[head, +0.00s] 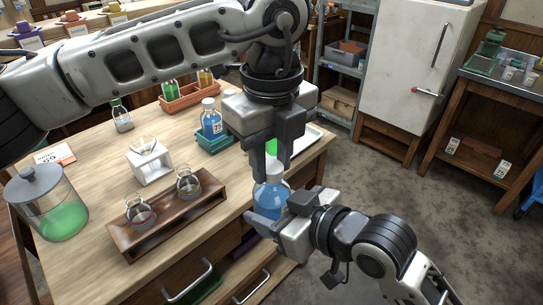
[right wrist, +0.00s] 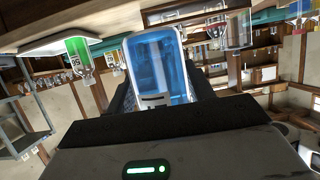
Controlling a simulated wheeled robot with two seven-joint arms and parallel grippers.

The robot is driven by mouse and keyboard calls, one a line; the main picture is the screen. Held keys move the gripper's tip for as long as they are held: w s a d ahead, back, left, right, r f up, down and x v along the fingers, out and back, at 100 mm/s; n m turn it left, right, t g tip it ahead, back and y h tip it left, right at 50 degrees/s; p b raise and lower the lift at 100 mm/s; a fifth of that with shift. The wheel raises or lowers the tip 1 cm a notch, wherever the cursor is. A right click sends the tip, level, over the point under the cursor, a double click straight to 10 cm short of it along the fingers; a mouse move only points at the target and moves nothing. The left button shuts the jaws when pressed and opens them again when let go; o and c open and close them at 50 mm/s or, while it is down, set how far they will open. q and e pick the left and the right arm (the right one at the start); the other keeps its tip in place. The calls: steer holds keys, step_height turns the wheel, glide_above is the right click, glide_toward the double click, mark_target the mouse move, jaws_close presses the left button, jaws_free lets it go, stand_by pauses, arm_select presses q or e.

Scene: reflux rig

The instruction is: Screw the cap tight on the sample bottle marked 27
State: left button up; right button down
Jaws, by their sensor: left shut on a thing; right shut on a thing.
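A clear bottle of blue liquid (head: 271,197) is held upright off the front right edge of the table. My right gripper (head: 268,218) is shut around its body from the right. My left gripper (head: 271,168) points straight down from above and is shut at the bottle's top. In the right wrist view the blue bottle (right wrist: 160,68) fills the space between the right fingers. No number is readable on it.
Another blue bottle (head: 211,122) stands in a teal rack. A green bottle (right wrist: 78,58) shows in the right wrist view.

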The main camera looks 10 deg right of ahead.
arm_select(q)
steer(key=m, duration=0.4)
steer(key=shift+m, duration=0.3)
steer(key=m, duration=1.4)
steer(key=shift+m, duration=0.4)
steer(key=m, duration=0.4)
steer(key=shift+m, duration=0.4)
steer(key=m, duration=0.9)
steer(key=shift+m, duration=0.4)
steer(key=m, duration=0.5)
steer(key=shift+f, duration=0.1)
steer(key=o, duration=1.2)
steer(key=shift+c, duration=0.2)
